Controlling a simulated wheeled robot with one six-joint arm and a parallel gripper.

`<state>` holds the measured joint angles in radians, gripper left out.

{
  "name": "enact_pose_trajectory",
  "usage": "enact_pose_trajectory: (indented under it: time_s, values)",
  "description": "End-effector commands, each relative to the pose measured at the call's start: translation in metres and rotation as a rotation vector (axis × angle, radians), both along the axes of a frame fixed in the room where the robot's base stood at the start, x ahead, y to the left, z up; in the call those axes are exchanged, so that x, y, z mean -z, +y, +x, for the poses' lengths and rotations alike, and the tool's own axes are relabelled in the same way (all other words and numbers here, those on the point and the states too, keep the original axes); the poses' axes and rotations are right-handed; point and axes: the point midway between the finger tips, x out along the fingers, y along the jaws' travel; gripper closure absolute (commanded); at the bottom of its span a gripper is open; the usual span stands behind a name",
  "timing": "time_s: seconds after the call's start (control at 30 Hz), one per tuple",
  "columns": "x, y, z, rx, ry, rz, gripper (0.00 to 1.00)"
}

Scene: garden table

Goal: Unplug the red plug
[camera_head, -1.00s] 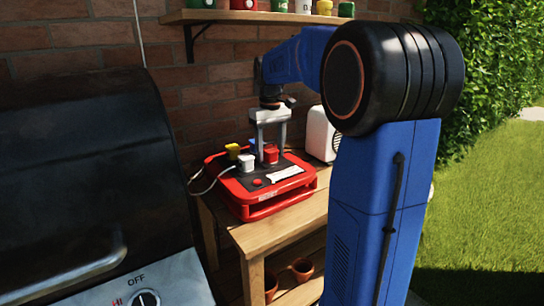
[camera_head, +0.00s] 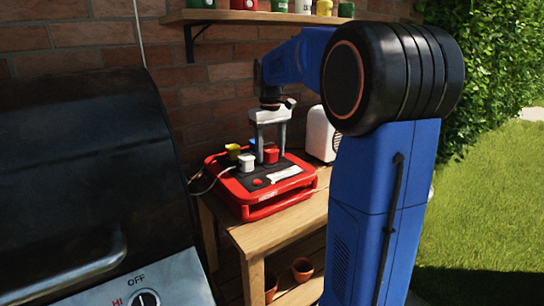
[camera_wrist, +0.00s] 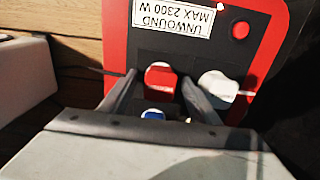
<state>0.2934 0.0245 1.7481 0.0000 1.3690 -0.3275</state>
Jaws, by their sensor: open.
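The red plug (camera_head: 271,154) stands in the red and black power unit (camera_head: 262,211) on the wooden table. In the wrist view the red plug (camera_wrist: 160,79) is between the fingertips of my open gripper (camera_wrist: 158,84), with the left finger close to its side. My gripper (camera_head: 270,158) points down over the unit in the head view. A white plug (camera_head: 246,162) sits beside the red one; it also shows in the wrist view (camera_wrist: 218,88), close to the right finger. A blue plug (camera_wrist: 153,114) is behind the red one, partly hidden by my gripper.
A yellow plug (camera_head: 233,150) stands at the unit's back left. A white appliance (camera_head: 320,135) is to the right on the table (camera_head: 285,222). A black grill (camera_head: 90,170) fills the left. A shelf with pots (camera_head: 255,17) hangs above.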

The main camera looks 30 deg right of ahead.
Motion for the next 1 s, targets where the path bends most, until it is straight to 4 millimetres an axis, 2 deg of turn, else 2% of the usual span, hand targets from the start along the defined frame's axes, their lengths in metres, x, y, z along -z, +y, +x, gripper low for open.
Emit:
enact_pose_trajectory:
  time_s: [0.07,0.2,0.3,1.0]
  values:
    - [0.000,0.000,0.000,0.000,0.000,0.000,0.46]
    - [0.000,0.000,0.000,0.000,0.000,0.000,0.80]
    - [0.000,0.000,0.000,0.000,0.000,0.000,1.00]
    - [-0.019,0.000,0.000,0.000,-0.001,0.000,1.00]
